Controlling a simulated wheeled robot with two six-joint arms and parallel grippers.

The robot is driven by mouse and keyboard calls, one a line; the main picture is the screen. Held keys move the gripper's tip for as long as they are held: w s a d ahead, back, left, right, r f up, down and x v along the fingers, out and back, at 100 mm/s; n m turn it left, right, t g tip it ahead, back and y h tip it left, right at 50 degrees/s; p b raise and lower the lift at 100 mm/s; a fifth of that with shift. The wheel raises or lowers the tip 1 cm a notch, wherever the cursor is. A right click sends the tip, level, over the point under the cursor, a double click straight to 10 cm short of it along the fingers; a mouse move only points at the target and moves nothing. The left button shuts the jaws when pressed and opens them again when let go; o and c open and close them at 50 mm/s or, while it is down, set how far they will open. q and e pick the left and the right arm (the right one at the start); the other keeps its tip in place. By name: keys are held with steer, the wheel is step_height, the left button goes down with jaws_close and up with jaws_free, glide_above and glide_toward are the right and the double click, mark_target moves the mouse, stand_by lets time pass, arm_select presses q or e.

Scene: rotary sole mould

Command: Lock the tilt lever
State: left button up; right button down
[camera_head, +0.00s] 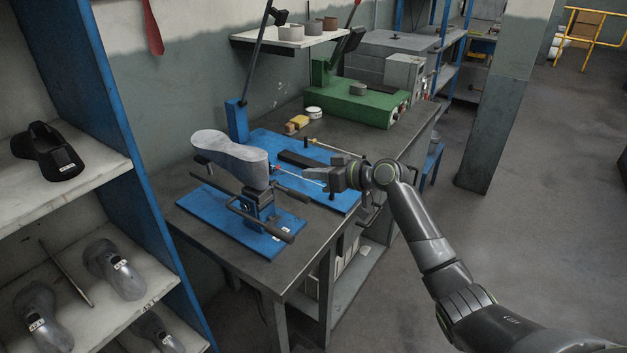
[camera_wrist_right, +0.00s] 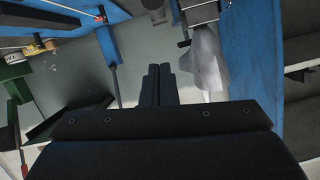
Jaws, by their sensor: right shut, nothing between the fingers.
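A grey sole mould (camera_head: 232,156) is held on a dark rotary mount (camera_head: 257,204) at the front of the bench. Several black-handled bars stick out of this mount, among them a lower bar (camera_head: 270,230) and one reaching right (camera_head: 292,191). I cannot tell for sure which is the tilt lever. My right gripper (camera_head: 332,179) is shut and empty, to the right of the mount and apart from it. In the right wrist view its fingers (camera_wrist_right: 159,84) are together, with the grey mould (camera_wrist_right: 206,64) beyond them. My left gripper is not in view.
The mount stands on a blue plate (camera_head: 198,205) on the dark bench (camera_head: 262,268). Behind it lie a second blue plate (camera_head: 257,140) and thin red-tipped rods. A green machine (camera_head: 360,103) stands farther back. A shelf (camera_head: 75,185) with lasts borders the left. The right floor is open.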

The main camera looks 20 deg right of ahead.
steer(key=f+b+v, duration=0.1)
steer(key=v, duration=0.7)
steer(key=shift+s+d+b, duration=0.3)
steer(key=shift+s, duration=0.15)
